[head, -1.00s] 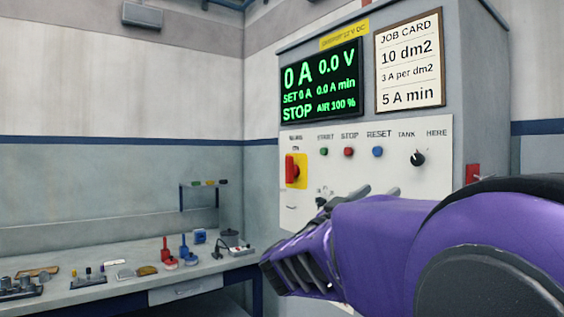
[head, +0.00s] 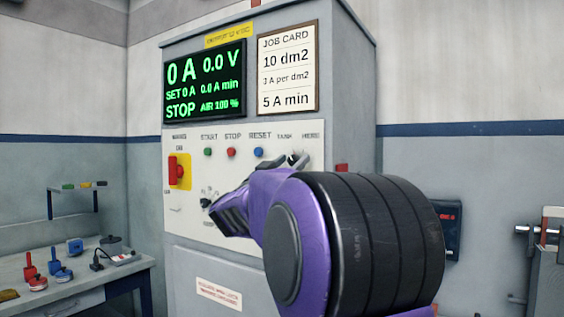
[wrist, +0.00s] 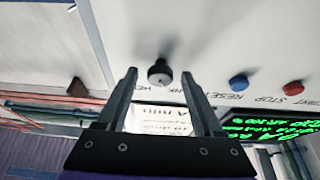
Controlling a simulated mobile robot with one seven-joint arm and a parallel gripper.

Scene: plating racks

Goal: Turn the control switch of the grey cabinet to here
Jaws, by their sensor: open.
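The control switch (wrist: 160,72) is a small black knob with a pale mark, on the white panel of the grey cabinet (head: 345,100). In the wrist view the panel appears upside down, and the knob sits between the tips of my gripper (wrist: 159,76). The fingers are open, one on each side, with a gap to the knob. In the head view my gripper (head: 285,161) is at the panel under the TANK and HERE labels. It largely hides the knob there, so I cannot tell which label the pointer faces.
Green (head: 208,152), red (head: 231,152) and blue (head: 259,152) buttons lie left of the switch. A red main switch (head: 172,168) on a yellow plate is farther left. A display (head: 205,85) and job card (head: 288,68) are above. A bench (head: 75,295) stands at lower left.

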